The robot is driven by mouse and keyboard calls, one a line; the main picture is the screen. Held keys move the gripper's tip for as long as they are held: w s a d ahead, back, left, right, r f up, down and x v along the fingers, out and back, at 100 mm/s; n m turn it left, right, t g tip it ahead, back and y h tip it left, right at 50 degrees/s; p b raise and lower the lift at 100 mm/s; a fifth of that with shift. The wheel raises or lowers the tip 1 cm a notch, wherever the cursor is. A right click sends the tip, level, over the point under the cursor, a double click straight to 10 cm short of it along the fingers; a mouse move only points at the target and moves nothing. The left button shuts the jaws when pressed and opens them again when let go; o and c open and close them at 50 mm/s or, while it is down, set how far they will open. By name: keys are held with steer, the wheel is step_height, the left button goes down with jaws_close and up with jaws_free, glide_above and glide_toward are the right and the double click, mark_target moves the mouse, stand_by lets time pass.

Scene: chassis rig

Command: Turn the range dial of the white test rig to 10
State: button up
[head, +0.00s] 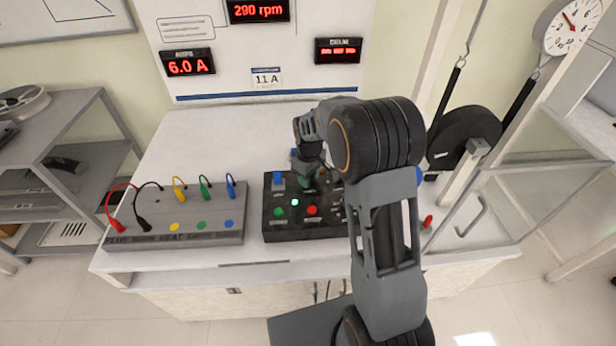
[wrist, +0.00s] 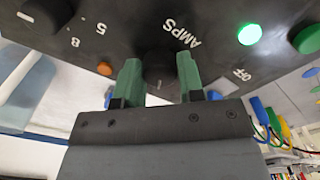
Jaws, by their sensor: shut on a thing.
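My gripper (head: 308,182) is over the black control box (head: 290,232) on the white bench. In the wrist view my gripper (wrist: 160,76) has its two green fingers on either side of a black dial (wrist: 160,68) beside the word AMPS, shut on it. Its pointer setting is mostly hidden and cannot be read. The numbers 5 and 8 show to its left. Another black knob (wrist: 46,10) with a white line is at the upper left. The AMPS display (head: 188,66) on the white panel (head: 262,52) reads 6.0 A.
A lit green lamp (wrist: 251,34) and a green button (wrist: 306,40) are beside the dial, with an orange button (wrist: 105,68) on the other side. A grey terminal box (head: 175,236) with colored leads stands left of the control box. A black drum (head: 463,136) hangs at the right.

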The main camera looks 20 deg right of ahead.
steer(key=o, duration=0.9)
step_height(320, 180, up, 14)
steer(key=shift+f, duration=0.1)
stand_by(0.6)
steer(key=shift+s+a+r+m+t+p, duration=0.1)
steer(key=shift+s+r+m+t+p, duration=0.75)
steer(key=shift+s, duration=2.65)
steer(key=shift+s+a+r+m+t+p, duration=0.1)
steer(key=shift+s+m+t+p, duration=0.3)
steer(key=shift+s+m, duration=2.1)
steer(key=shift+s+r+m+t+p, duration=0.15)
steer(key=shift+s+r+t+p, duration=0.4)
steer(key=shift+s, duration=3.9)
